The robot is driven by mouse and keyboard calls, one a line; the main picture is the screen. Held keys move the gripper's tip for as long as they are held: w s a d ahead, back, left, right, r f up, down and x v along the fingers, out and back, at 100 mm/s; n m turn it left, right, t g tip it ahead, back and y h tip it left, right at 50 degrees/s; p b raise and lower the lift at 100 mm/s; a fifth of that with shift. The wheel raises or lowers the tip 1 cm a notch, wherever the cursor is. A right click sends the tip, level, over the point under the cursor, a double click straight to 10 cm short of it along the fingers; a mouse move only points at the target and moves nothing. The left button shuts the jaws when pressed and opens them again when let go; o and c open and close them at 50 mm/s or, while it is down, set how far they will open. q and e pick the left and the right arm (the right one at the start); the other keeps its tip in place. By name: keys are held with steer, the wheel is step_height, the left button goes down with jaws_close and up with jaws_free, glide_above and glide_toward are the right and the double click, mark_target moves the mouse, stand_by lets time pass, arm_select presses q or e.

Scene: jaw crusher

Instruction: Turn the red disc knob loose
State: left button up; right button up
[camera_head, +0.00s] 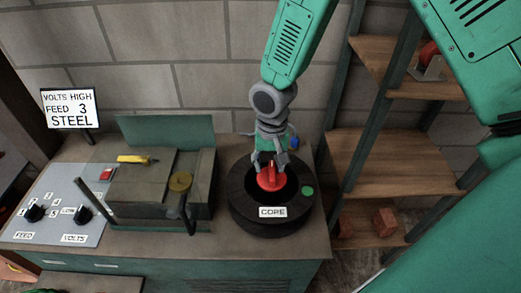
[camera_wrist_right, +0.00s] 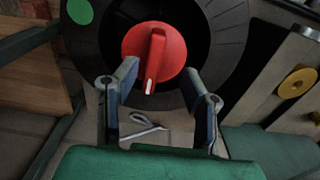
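The red disc knob (camera_head: 270,178) with its raised grip bar sits in the middle of the black ring-shaped unit labelled CORE (camera_head: 240,205). In the right wrist view, the knob (camera_wrist_right: 170,45) faces the camera, with a white mark at the lower end of its bar. My right gripper (camera_head: 270,165) comes down from above at the knob. In the wrist view its two fingers (camera_wrist_right: 160,70) are apart, one at each lower side of the disc, with the bar between them. I cannot tell whether they touch the disc. My left gripper is not in view.
Left of the ring stands a grey machine with a yellow disc (camera_head: 180,181) and two dark levers. A panel with FEED and VOLTS knobs (camera_head: 60,212) and a sign (camera_head: 70,108) reading "VOLTS HIGH FEED 3 STEEL" are farther left. A wooden shelf (camera_head: 385,160) stands at right.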

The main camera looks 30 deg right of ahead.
mark_target(272, 170)
steer(key=d+f, duration=0.3)
steer(key=shift+f, duration=0.15)
steer(key=shift+a+f, duration=0.1)
steer(key=shift+a, duration=0.05)
steer(key=a, duration=0.3)
steer(key=shift+a+r, duration=0.1)
steer(key=shift+r, duration=0.3)
steer(key=shift+c, duration=0.5)
steer(key=shift+a, duration=0.25)
steer(key=c, duration=0.6)
steer(key=shift+d, duration=0.1)
jaws_close()
steer(key=shift+s+d, duration=0.1)
steer(key=shift+d, duration=0.9)
steer(key=shift+d+f, duration=0.15)
steer(key=shift+d, duration=0.05)
steer(key=shift+w+a, duration=0.2)
steer(key=shift+a, duration=0.4)
steer(key=shift+s+d+f, duration=0.1)
steer(key=shift+s+d, duration=0.05)
steer(key=shift+d, duration=0.25)
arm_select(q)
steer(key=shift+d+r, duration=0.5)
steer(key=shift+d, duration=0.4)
arm_select(e)
steer(key=shift+a, duration=0.15)
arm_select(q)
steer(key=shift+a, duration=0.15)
arm_select(e)
steer(key=shift+a, duration=0.15)
